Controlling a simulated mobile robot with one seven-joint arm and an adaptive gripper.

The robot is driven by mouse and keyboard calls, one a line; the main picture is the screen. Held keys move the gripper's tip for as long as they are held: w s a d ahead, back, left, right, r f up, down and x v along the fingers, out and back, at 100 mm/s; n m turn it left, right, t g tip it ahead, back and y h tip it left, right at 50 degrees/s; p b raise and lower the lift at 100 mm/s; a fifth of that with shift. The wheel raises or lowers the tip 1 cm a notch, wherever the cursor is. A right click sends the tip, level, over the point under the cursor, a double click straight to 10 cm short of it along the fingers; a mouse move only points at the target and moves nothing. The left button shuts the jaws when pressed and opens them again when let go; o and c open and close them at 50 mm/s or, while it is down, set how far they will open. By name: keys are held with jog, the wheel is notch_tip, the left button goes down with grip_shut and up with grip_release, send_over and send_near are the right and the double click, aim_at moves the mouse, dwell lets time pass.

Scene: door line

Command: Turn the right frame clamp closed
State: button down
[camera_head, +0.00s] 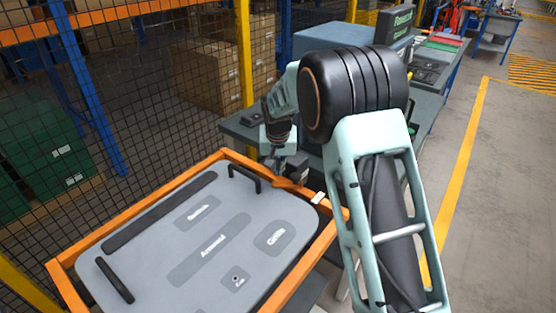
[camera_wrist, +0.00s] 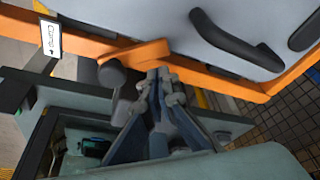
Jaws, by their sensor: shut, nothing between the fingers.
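The right frame clamp shows in the wrist view as an orange bar (camera_wrist: 134,53) with a dark round knob (camera_wrist: 112,75) at its left end. My gripper (camera_wrist: 163,75) is shut and empty. Its fingertips are just right of the knob, at the bar's lower edge; I cannot tell whether they touch. It also shows in the head view (camera_head: 287,170).
A grey panel (camera_head: 165,250) with two black handles lies in the orange frame. One handle (camera_wrist: 235,42) is close to my fingers. A workbench (camera_head: 240,128) stands behind my gripper, and a mesh fence (camera_head: 120,110) is at the left. The floor at the right is clear.

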aim_at(277, 182)
jog(key=shift+x, duration=1.5)
jog(key=shift+s+n+y+b, duration=0.3)
jog(key=shift+s+n, duration=0.05)
jog(key=shift+n, duration=0.35)
jog(key=n+b, duration=0.1)
jog(key=s+n+y, duration=0.1)
jog(key=n, duration=0.1)
jog(key=shift+s+f+b, duration=0.1)
jog(key=shift+s+b, duration=0.2)
jog(key=shift+b, duration=0.05)
jog(key=s+n, duration=0.1)
jog(key=n, duration=0.1)
jog(key=s+d+n+g+y+b, duration=0.1)
jog(key=n, duration=0.1)
jog(key=shift+s+n, duration=0.15)
jog(key=shift+n, duration=0.25)
jog(key=shift+s, duration=0.25)
jog(key=shift+s+d, duration=0.1)
